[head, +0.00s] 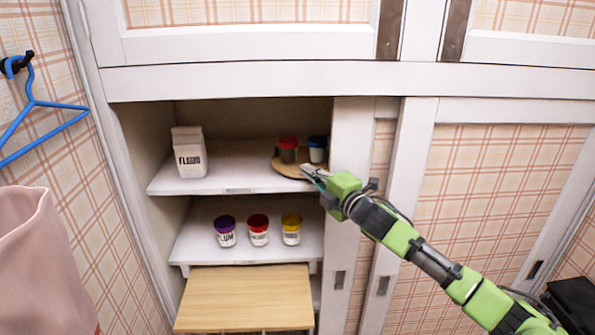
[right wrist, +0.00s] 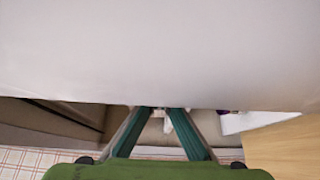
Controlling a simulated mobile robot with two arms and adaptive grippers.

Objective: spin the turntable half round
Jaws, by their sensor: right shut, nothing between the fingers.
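The turntable (head: 283,169) is a round wooden board on the upper open shelf, at its right end by the sliding door. A jar with a red lid (head: 288,150) and a jar with a blue lid (head: 317,149) stand on it. My right gripper (head: 307,171) is shut and empty, with its fingertips at the turntable's front right edge. I cannot tell whether they touch it. The door edge and the gripper hide the turntable's right part. In the right wrist view the fingers (right wrist: 161,110) come together below a wide pale surface. My left gripper is not in view.
A white FLOUR carton (head: 189,153) stands on the upper shelf (head: 235,182) at the left. Jars with purple (head: 225,231), red (head: 258,230) and yellow (head: 291,229) lids stand on the lower shelf. A wooden board (head: 245,297) juts out below. The sliding door (head: 345,220) borders the opening.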

